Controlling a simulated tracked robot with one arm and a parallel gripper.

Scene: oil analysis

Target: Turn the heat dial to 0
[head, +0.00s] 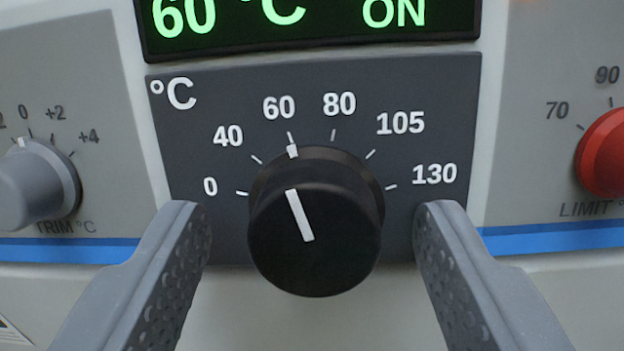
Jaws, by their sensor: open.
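The heat dial (340,255) is a round black knob with a white pointer line, on a dark grey scale plate (400,85). The scale is marked 0, 40, 60, 80, 105 and 130 in °C. The pointer is at 60. The 0 mark (211,186) is at the lower left of the scale. The display (330,28) above reads 60 °C and ON in green. My gripper (316,225) is open, with one grey finger left of the dial and one right of it. Gaps show between both fingers and the dial.
A grey trim knob (38,185) is on the panel at the left. A red limit knob (604,155) is at the right edge, partly cut off. A blue stripe (555,237) runs across the pale panel. The panel below the dial is bare.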

